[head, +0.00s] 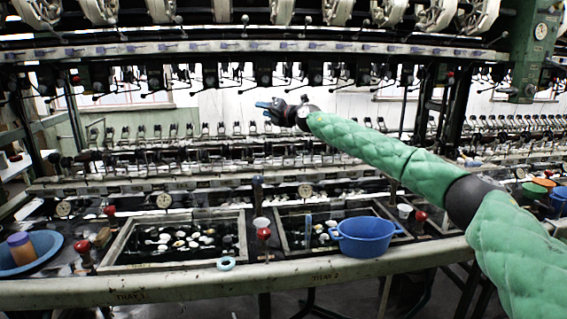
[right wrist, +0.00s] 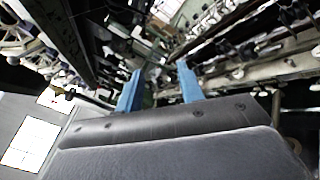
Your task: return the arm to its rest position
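My right arm, in a green padded sleeve, reaches in from the lower right of the head view. Its right gripper (head: 268,106) is raised in front of the machine frame, above the basins. In the right wrist view the two blue fingers of this gripper (right wrist: 160,86) stand apart with nothing between them. My left gripper and left arm are not in the head view.
A blue pot (head: 364,238) stands at the front edge by tray 2. A blue-grey ring (head: 226,263) lies on the front ledge (head: 200,287). A blue bowl (head: 30,268) holds a jar at the left. Basins hold white cocoons. Machine bars cross behind my gripper.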

